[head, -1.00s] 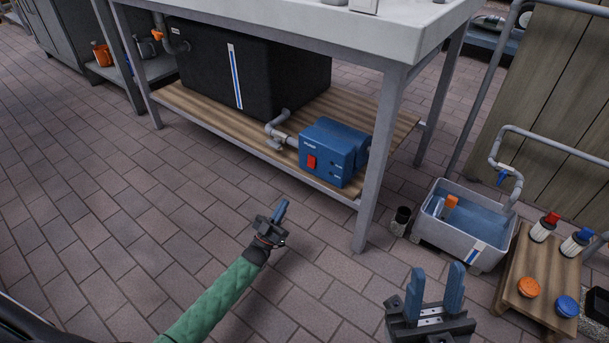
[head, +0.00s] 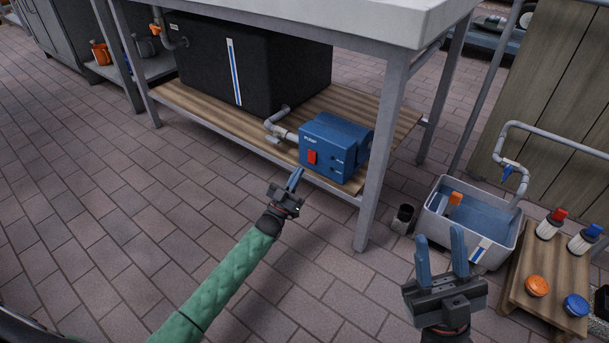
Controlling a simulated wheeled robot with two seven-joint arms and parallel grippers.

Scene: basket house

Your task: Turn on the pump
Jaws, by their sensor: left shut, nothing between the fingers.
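The pump (head: 339,147) is a blue box on the wooden lower shelf of a table, joined by a grey pipe to a black tank. A red switch (head: 312,157) is on its front face, in plain sight. My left gripper (head: 295,178) is shut and empty, with its blue fingertips just below and left of the switch, in front of the shelf edge. They look apart from the pump. My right gripper (head: 441,251) is open and empty, pointing up at lower right, well away from the pump.
The black tank (head: 265,70) stands on the shelf (head: 190,98). A metal table leg (head: 378,175) is right of the pump. A grey water tub (head: 430,225) and a small wooden stand (head: 545,265) with filters and caps are at right. Brick floor at left is clear.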

